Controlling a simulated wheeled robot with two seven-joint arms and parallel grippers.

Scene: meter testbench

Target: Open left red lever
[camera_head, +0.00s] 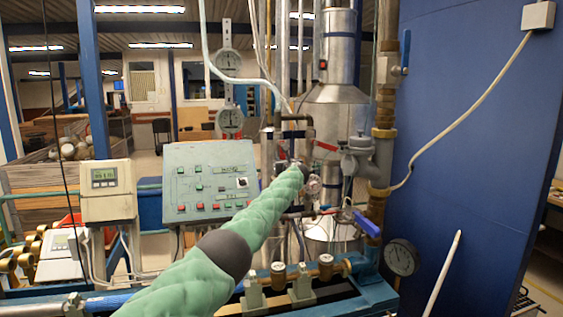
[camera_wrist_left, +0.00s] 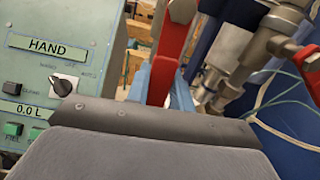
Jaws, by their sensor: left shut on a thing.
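In the left wrist view a red lever (camera_wrist_left: 167,62) stands between the two blue fingers of my left gripper (camera_wrist_left: 161,88), which is shut on it. The lever runs up and slightly right, and its upper end leaves the picture. A second red lever (camera_wrist_left: 311,68) is at the right edge, apart from the gripper. In the head view my left arm reaches in from below to the pipework, and its gripper (camera_head: 293,166) is small and partly hidden by the wrist, so the held lever cannot be made out there. My right gripper is not in view.
A grey-green control panel (camera_head: 206,181) stands left of my arm. A blue-handled valve (camera_head: 367,224) and a round gauge (camera_head: 401,257) sit lower right.

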